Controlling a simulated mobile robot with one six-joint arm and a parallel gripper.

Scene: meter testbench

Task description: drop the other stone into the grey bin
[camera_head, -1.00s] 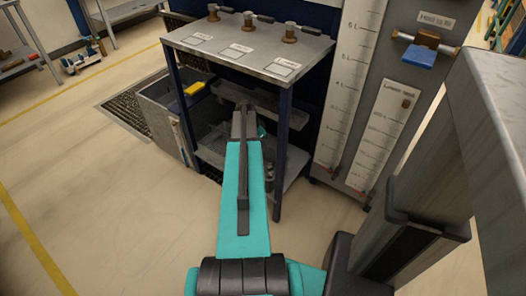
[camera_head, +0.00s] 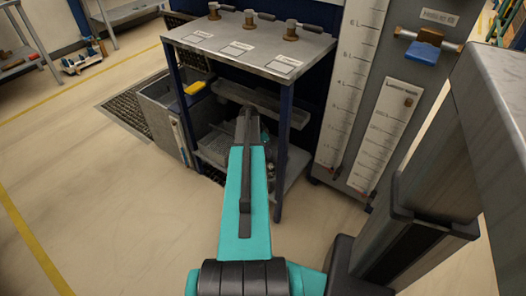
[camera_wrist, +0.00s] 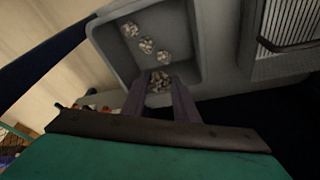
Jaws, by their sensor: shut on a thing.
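My gripper (camera_wrist: 160,88) is shut on a grey, speckled stone (camera_wrist: 160,77), held between its two fingers in the wrist view. In the head view, my arm reaches under the bench, and the gripper tip and stone are hidden. I cannot tell whether this is the container in the wrist view.
The metal bench (camera_head: 262,49) has several valves on top, and its dark legs stand close to my arm. A yellow object (camera_head: 194,88) lies at the grey bin's rim. A tall gauge panel (camera_head: 375,100) stands to the right. The floor at left is clear.

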